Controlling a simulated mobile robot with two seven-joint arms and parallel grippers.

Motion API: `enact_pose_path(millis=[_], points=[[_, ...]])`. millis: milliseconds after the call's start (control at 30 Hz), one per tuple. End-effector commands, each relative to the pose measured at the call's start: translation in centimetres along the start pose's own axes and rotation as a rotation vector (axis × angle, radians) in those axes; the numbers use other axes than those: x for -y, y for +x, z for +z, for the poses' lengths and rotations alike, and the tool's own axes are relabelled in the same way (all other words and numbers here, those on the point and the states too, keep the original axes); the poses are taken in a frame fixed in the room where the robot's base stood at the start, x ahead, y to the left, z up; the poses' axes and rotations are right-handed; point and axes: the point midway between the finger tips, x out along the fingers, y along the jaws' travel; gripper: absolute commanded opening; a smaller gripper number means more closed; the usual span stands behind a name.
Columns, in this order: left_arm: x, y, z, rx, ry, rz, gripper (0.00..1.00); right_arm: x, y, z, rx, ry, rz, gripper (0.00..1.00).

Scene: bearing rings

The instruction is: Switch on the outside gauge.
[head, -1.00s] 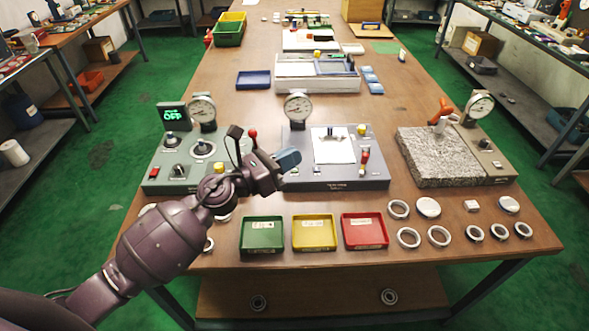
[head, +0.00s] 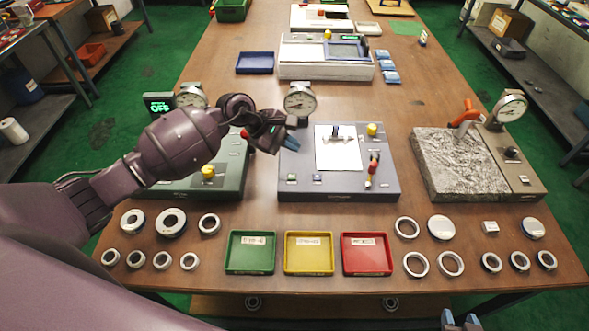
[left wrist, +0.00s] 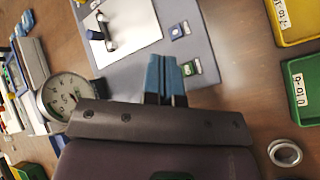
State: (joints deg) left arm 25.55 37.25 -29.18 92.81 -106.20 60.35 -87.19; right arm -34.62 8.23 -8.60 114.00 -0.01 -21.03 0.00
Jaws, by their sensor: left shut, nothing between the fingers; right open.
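Three gauge stations stand on the table; I cannot tell from labels which is the outside gauge. The left green station (head: 235,180) has a dial (head: 191,95) and a display reading OFF (head: 158,103); my left arm hides much of it. The middle blue-grey station (head: 345,190) has a dial (head: 300,100) and a white plate. My left gripper (head: 291,143) is shut and empty over its left part. In the left wrist view the fingers (left wrist: 163,78) appear beside a small green switch (left wrist: 188,68) and a blue button (left wrist: 179,31). My right gripper (head: 460,320) is open at the bottom edge.
The right station has a granite block (head: 460,165) and a dial (head: 510,106). Green (head: 250,270), yellow (head: 309,271) and red (head: 367,271) trays stand in front, with several rings on both sides. A blue tray (head: 254,63) lies further back.

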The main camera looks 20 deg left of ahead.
Motion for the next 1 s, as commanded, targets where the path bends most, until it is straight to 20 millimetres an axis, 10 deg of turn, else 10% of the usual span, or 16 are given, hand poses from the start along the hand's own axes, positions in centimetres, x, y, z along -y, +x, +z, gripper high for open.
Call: enact_pose_path(millis=[1000], points=[[3.8, 5.2, -3.7, 0.002, -0.003, 0.0, 0.0, 0.5, 2.0, 2.7, 0.0, 0.001, -0.003, 0.43]])
